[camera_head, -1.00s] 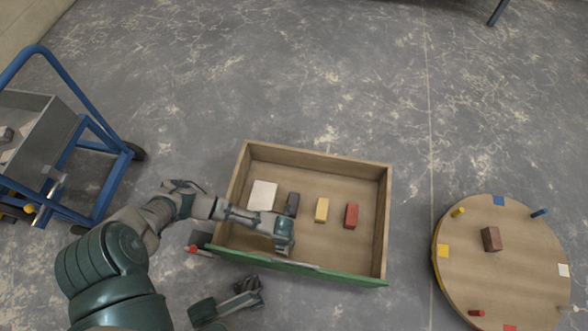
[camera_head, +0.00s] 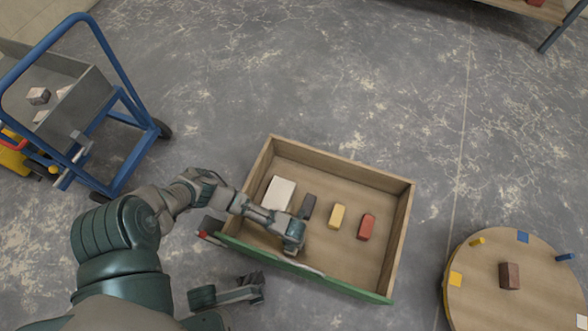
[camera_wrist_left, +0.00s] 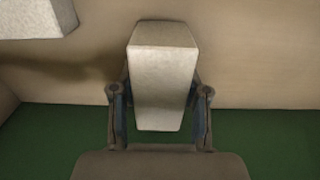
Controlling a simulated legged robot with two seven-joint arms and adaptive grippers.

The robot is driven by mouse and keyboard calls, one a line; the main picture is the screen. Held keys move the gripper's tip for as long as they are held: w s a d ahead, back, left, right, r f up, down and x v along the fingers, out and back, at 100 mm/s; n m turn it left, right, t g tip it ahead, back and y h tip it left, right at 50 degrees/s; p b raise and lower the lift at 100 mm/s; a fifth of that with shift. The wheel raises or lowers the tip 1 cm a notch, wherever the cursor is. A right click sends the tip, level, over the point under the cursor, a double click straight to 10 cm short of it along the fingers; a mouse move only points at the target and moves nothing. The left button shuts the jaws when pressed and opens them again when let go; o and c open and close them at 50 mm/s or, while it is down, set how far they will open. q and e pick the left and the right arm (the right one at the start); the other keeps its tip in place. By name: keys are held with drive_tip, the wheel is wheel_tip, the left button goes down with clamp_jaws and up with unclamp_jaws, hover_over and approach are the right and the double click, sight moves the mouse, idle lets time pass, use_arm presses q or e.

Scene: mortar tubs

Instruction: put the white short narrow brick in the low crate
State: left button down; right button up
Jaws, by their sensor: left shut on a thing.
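The low crate (camera_head: 345,164) is a wooden box with a green front edge, standing on the floor in the middle of the head view. My left gripper (camera_head: 293,247) is inside it, near the green front side. In the left wrist view it is shut on a pale white brick (camera_wrist_left: 162,85), whose narrow end faces the camera. The head view hides this brick behind the hand; I cannot tell whether it touches the crate's floor. My right gripper (camera_head: 250,284) is outside the crate, below its front left corner; its fingers are too small to read.
A larger white block (camera_head: 279,193), a dark grey brick (camera_head: 308,206), a yellow brick (camera_head: 337,216) and a red brick (camera_head: 366,227) sit in the crate. A blue trolley (camera_head: 134,110) stands left, a round wooden table (camera_head: 480,285) right. The crate's right end is clear.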

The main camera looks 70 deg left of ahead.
use_arm(q)
drive_tip(key=shift+f, duration=0.15)
drive_tip(key=shift+c, duration=2.4)
unclamp_jaws()
drive_tip(key=shift+f, duration=0.1)
wheel_tip(320, 180, up, 12)
drive_tip(key=shift+f, duration=0.1)
